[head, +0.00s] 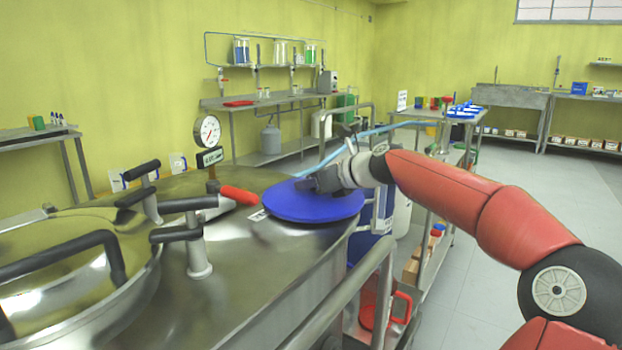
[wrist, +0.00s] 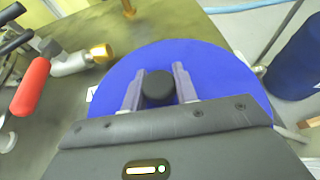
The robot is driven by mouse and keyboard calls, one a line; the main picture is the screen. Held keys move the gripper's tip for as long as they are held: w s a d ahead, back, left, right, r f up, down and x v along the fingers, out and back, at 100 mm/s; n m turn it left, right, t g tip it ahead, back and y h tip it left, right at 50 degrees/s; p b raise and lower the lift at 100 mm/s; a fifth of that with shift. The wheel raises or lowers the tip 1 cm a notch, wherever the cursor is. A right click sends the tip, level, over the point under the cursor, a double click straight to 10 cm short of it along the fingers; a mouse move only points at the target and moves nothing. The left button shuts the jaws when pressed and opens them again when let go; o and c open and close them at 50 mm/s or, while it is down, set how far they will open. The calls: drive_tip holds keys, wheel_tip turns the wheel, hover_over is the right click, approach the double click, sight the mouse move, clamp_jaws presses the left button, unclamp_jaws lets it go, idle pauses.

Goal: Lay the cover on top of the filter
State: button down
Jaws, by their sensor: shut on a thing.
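The cover is a round blue disc (head: 315,208) with a black knob in its middle. It lies level at the right part of the steel vessel's top in the head view. In the wrist view the blue cover (wrist: 228,70) fills the middle, with its black knob (wrist: 158,88) between my fingers. My gripper (head: 322,181) is shut on the knob; it also shows in the wrist view (wrist: 159,90). No separate filter can be made out; whatever is under the cover is hidden. I cannot tell whether the cover touches the surface below.
Left of the cover stand a red-handled valve (head: 238,195), black clamp handles (head: 190,204) and a pressure gauge (head: 207,131) on the steel vessel (head: 235,260). A metal rail (head: 340,300) runs in front. A blue drum (wrist: 300,60) stands to the right in the wrist view.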

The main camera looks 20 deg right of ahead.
drive_tip(key=shift+f+b, duration=0.4)
drive_tip(key=shift+f, duration=0.15)
idle(0.4)
drive_tip(key=c, duration=1)
unclamp_jaws()
